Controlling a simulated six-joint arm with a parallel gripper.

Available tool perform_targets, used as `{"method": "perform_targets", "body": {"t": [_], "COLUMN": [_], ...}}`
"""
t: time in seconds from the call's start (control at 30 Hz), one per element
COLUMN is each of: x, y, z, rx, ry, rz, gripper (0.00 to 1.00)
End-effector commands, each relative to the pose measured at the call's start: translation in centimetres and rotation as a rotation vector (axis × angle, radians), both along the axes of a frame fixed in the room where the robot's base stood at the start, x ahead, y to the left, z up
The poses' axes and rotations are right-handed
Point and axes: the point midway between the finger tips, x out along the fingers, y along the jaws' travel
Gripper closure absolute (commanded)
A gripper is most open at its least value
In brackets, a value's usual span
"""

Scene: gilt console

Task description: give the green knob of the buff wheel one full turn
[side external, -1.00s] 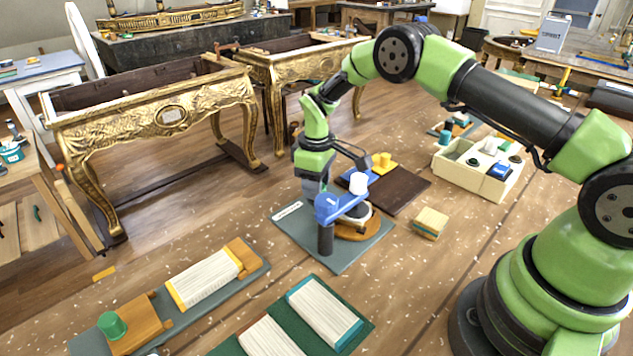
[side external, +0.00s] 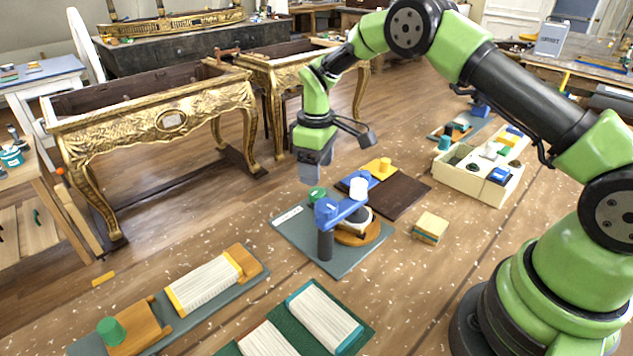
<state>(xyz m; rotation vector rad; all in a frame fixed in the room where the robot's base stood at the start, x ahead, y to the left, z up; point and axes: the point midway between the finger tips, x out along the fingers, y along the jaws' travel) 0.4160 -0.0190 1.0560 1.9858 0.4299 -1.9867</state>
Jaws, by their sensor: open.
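The buff wheel (side external: 372,233), a tan disc with paler and dark layers on it, sits on a grey-blue base plate (side external: 345,264). A blue arm on a dark post partly covers it, with a white cylinder (side external: 358,186) at one end. A green knob (side external: 317,194) stands at the back left of the blue arm; its lower part is hidden, so I cannot tell how it joins the wheel. My gripper (side external: 316,178) points down just above this knob, apart from it. It is open and nothing shows in it.
A dark brown board (side external: 402,195) and yellow piece (side external: 379,170) lie behind the plate. A small block (side external: 431,227) and a cream tray (side external: 465,182) are to the right.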

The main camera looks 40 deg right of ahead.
Motion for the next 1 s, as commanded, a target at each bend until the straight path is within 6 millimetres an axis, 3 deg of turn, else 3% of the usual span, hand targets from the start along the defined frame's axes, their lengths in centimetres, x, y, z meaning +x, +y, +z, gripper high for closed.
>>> {"method": "perform_targets", "body": {"t": [0.1,0.23,0.67,0.77,1.0], "x": [0.1,0.1,0.0,0.0,-0.1], "y": [0.0,0.0,0.0,0.0,-0.1], "z": [2.3,3.7,4.3,4.3,4.3], "rx": [0.0,0.0,0.0,0.0,0.0], "ry": [-0.004,-0.003,0.0,0.0,0.0], "rz": [-0.001,0.0,-0.012,-0.112,-0.672], "gripper": [0.35,0.35,0.36,0.36,0.36]}}
